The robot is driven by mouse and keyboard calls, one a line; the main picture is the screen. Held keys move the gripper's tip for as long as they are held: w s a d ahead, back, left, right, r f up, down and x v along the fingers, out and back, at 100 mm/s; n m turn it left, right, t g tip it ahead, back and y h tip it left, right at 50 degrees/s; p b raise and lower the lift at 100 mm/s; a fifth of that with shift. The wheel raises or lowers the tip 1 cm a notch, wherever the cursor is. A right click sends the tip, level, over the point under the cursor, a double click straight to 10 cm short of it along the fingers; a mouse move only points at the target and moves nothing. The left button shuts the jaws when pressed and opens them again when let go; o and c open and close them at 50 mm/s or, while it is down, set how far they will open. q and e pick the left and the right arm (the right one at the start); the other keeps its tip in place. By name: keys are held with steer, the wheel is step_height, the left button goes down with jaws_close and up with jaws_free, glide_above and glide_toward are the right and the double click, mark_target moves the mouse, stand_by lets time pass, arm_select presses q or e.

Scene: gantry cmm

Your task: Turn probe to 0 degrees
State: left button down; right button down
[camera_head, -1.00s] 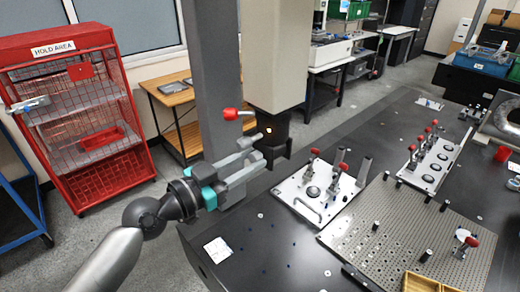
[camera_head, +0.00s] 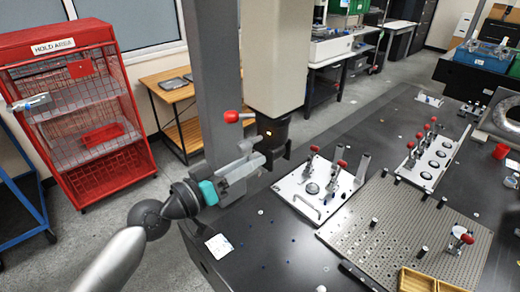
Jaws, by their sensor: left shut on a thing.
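My left gripper (camera_head: 261,158), grey with teal parts, reaches in from the left. Its jaws are shut on the probe at the lower part of the head; the exact contact is partly hidden by the fingers. My right gripper is not in view.
A lever with a red knob (camera_head: 231,116) sticks out left of the head, above my gripper. A fixture plate (camera_head: 309,207) with red-handled clamps and a perforated plate (camera_head: 400,232) lie on the dark table to the right. A red hold-area cage (camera_head: 70,50) stands at the left.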

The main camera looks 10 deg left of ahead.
arm_select(q)
steer(key=shift+n, duration=0.4)
steer(key=n+p, duration=0.1)
steer(key=n, duration=0.2)
steer(key=shift+n, duration=0.3)
steer(key=c, duration=0.7)
jaws_free()
steer(key=shift+c, duration=0.2)
steer(key=b+v, duration=0.3)
steer(key=v, duration=0.4)
